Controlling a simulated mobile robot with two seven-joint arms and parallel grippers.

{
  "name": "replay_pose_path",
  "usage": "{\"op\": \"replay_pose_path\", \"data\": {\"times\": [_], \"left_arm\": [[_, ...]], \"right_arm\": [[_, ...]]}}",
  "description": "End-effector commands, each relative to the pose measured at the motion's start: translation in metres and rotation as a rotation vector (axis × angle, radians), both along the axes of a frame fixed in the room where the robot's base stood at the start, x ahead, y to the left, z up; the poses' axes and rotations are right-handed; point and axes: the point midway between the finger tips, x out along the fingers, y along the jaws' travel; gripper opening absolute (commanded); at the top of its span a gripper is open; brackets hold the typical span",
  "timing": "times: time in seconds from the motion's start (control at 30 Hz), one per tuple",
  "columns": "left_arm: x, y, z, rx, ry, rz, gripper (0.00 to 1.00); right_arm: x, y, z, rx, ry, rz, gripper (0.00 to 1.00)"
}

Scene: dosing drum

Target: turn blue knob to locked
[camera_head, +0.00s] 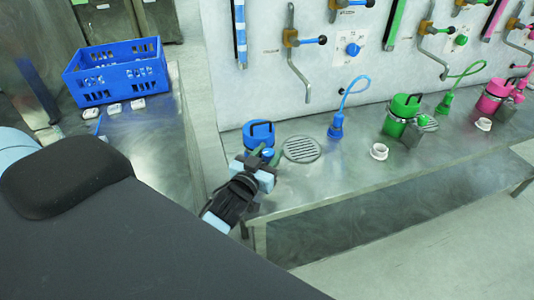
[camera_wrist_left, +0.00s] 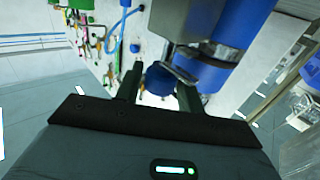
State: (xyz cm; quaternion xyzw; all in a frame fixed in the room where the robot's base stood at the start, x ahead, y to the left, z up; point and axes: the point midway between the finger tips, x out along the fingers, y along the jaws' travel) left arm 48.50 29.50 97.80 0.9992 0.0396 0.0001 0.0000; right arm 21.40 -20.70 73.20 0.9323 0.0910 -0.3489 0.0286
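A round blue knob (camera_head: 352,49) sits on a white plate on the back wall. A blue drum (camera_head: 258,137) with a dark handle stands at the near left end of the metal bench. My left gripper (camera_head: 264,160) is at the drum's front, next to a small blue part (camera_head: 267,153). In the left wrist view, my gripper's fingers (camera_wrist_left: 160,92) are apart, with a round blue piece (camera_wrist_left: 158,77) between or just beyond them; contact is unclear. The blue drum body (camera_wrist_left: 235,30) shows at upper right there. My right gripper is not in view.
A round drain grate (camera_head: 301,149) and a blue hose plug (camera_head: 336,126) are right of the drum. Green (camera_head: 402,112) and pink (camera_head: 494,95) drums stand farther along. A blue crate (camera_head: 118,74) is on the left counter.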

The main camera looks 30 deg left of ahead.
Motion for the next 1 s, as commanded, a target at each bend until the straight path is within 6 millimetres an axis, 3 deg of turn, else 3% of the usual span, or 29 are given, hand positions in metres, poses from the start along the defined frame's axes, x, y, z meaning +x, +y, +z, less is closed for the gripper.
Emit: {"op": "replay_pose_path", "data": {"times": [0.3, 0.53, 1.0], "left_arm": [[0.0023, 0.0001, -0.0003, 0.000, 0.000, 0.000, 0.37], [0.0021, 0.0002, -0.0003, 0.000, 0.000, 0.000, 0.08], [0.0021, 0.0013, -0.0003, 0.007, 0.002, -0.091, 0.08]], "right_arm": [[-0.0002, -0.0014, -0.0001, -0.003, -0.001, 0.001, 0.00], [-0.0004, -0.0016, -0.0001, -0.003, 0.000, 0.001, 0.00], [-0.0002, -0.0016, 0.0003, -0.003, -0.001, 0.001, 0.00]]}}
